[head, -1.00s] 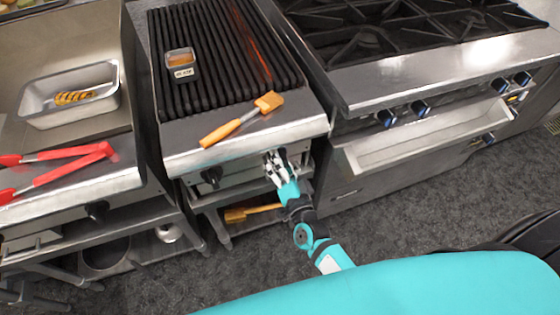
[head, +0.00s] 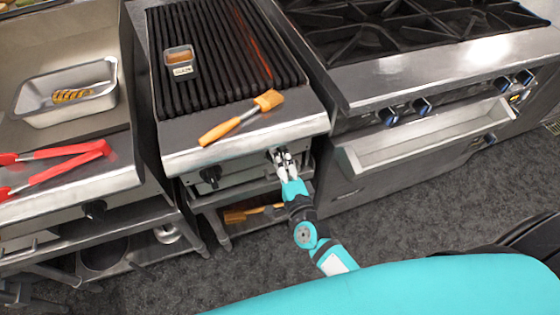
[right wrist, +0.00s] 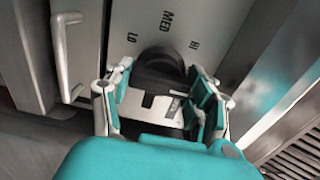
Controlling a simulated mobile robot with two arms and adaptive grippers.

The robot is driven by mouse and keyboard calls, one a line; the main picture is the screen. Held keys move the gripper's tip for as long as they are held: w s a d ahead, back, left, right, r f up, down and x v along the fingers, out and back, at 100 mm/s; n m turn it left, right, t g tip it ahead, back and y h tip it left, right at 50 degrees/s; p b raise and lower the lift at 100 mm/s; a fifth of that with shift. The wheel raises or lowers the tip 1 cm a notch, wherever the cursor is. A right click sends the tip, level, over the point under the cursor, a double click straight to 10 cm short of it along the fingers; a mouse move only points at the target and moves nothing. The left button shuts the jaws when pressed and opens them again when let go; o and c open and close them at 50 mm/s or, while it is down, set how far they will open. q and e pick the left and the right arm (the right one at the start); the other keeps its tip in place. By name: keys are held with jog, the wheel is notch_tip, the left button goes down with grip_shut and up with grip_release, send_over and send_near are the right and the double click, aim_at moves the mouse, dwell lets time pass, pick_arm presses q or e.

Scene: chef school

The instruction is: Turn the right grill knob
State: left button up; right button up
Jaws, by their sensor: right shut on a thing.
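The right grill knob (right wrist: 160,62) is a dark round knob on the steel front panel. In the right wrist view, LO, MED and HI markings stand around its far side. My right gripper (head: 283,157) is at the right part of the grill's front. In the right wrist view its fingers (right wrist: 155,98) lie on both sides of the knob and are shut on it. The knob's pointer setting cannot be read. The grill (head: 240,150) has dark bars on top, and its left knob (head: 210,174) is free. My left gripper is not in view.
A brush with an orange handle (head: 220,132) lies on the grill's front ledge above my gripper. A glaze cup (head: 179,60) sits on the bars. Red tongs (head: 70,160) lie to the left.

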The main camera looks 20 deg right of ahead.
jog(key=shift+f, duration=0.1)
dwell(0.4)
jog(key=o, duration=1.2)
jog(key=shift+s, duration=0.1)
jog(key=s, duration=1.2)
jog(key=shift+d, duration=0.25)
jog(key=shift+w, duration=0.1)
